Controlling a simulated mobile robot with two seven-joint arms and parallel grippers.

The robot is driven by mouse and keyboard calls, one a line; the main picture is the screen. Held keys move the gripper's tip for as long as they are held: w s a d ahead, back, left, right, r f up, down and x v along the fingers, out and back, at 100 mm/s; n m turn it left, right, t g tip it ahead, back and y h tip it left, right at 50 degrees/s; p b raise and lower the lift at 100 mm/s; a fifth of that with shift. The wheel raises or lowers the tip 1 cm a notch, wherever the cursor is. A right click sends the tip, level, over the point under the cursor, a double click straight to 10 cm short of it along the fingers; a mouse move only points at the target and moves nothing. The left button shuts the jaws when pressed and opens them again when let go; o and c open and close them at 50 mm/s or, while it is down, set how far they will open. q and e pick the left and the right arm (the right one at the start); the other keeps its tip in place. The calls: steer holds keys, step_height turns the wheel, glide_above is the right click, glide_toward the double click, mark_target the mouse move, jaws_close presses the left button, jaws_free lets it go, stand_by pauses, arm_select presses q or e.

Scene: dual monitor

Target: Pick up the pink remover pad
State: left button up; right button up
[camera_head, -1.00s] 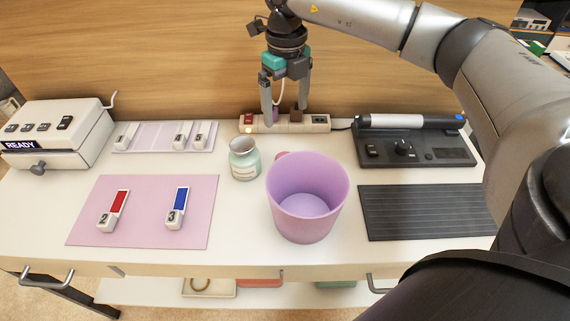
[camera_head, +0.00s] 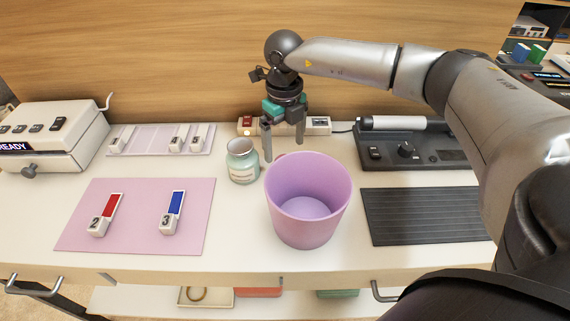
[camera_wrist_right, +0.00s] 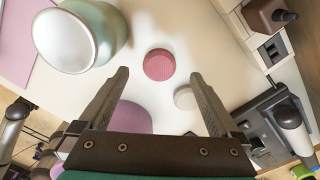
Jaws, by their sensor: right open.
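The pink remover pad (camera_wrist_right: 159,65) is a small round pink disc lying flat on the white tabletop. In the head view only a sliver of pink (camera_head: 281,155) shows behind the purple bin. My right gripper (camera_head: 284,148) hangs pointing down behind the bin, right of the jar, open and empty. In the wrist view its fingers (camera_wrist_right: 159,75) stand apart, with the pad seen between and just beyond the tips. The fingers do not appear to touch it. My left gripper is not in view.
The purple bin (camera_head: 307,225) stands in front of the pad. A mint jar (camera_head: 242,162) stands to its left. A white disc (camera_wrist_right: 184,97) lies near the pad. A power strip (camera_head: 320,124) runs behind. A dark grooved mat (camera_head: 420,215) lies right, a pink mat (camera_head: 140,215) left.

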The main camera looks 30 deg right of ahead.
mark_target(284, 153)
steer(key=shift+w+f+b, duration=0.1)
steer(key=shift+f+b, duration=0.25)
steer(key=shift+f, duration=1.55)
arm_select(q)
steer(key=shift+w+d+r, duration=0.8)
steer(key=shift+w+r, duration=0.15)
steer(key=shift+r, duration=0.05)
arm_select(e)
steer(key=c, duration=1.4)
steer(key=shift+r, duration=0.2)
